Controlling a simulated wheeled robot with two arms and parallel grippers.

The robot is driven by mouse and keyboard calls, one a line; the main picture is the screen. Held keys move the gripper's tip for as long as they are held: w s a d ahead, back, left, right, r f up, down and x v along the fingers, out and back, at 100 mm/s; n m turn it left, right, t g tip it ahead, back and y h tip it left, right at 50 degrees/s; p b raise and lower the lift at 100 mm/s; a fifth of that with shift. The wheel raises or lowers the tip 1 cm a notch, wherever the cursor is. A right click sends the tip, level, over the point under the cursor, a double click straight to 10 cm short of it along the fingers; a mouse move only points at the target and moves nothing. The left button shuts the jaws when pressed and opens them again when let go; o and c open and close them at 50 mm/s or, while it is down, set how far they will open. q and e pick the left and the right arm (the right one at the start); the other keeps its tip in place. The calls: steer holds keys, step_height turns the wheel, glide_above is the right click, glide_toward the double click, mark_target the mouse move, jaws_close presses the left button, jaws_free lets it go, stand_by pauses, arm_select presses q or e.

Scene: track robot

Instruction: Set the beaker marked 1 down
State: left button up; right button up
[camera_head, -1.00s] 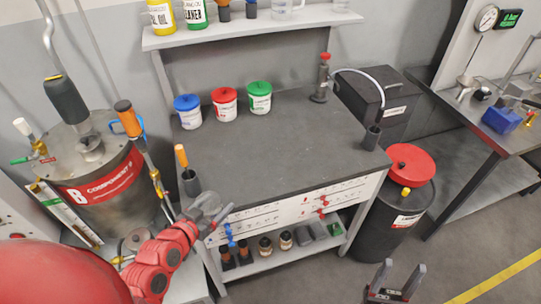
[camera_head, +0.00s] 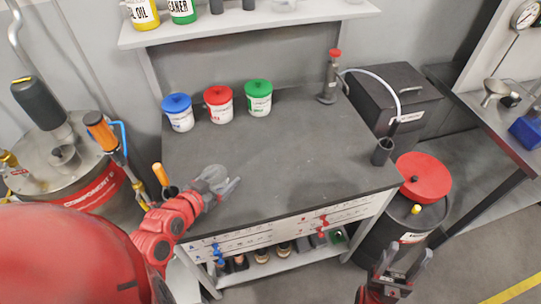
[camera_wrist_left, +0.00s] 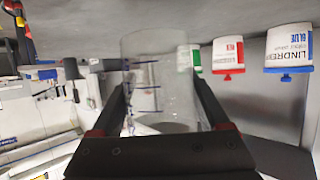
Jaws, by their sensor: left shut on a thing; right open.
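My left gripper (camera_head: 222,187) is over the front left part of the grey workbench top (camera_head: 280,150). It is shut on a clear glass beaker (camera_head: 210,176), which looks pale and see-through there. In the left wrist view the beaker (camera_wrist_left: 160,85) stands between the two fingers (camera_wrist_left: 162,108), with dark blue graduation marks on its side. I cannot read a number on it. I cannot tell whether its base touches the bench. My right gripper (camera_head: 402,262) is open and empty, low in front of the bench's right side.
Blue (camera_head: 178,112), red (camera_head: 219,104) and green (camera_head: 259,98) lidded jars stand at the back left of the bench. A dark cup (camera_head: 382,151) is at the right edge. An orange-handled tool (camera_head: 161,175) stands near the left edge. The bench middle is clear.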

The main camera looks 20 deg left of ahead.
arm_select(q)
steer(key=w+d+b, duration=0.1)
steer(key=w+b, duration=0.1)
steer(key=w+d+f+b, duration=0.1)
steer(key=w+d+b, duration=0.1)
steer(key=w, duration=0.1)
steer(key=w+d+b, duration=0.2)
steer(key=w, duration=0.1)
steer(key=shift+f, duration=0.15)
steer(key=w+d, duration=0.1)
steer(key=w+p, duration=0.1)
steer(key=w, duration=0.1)
steer(key=w+d, duration=0.1)
steer(key=shift+w+d+r, duration=0.2)
steer(key=shift+d+r, duration=0.05)
steer(key=shift+d, duration=0.05)
steer(key=shift+w+f, duration=0.15)
step_height(320, 180, down, 3)
steer(key=shift+f+p, duration=0.15)
steer(key=shift+p, duration=0.7)
steer(key=shift+f, duration=0.25)
steer(key=o, duration=1.3)
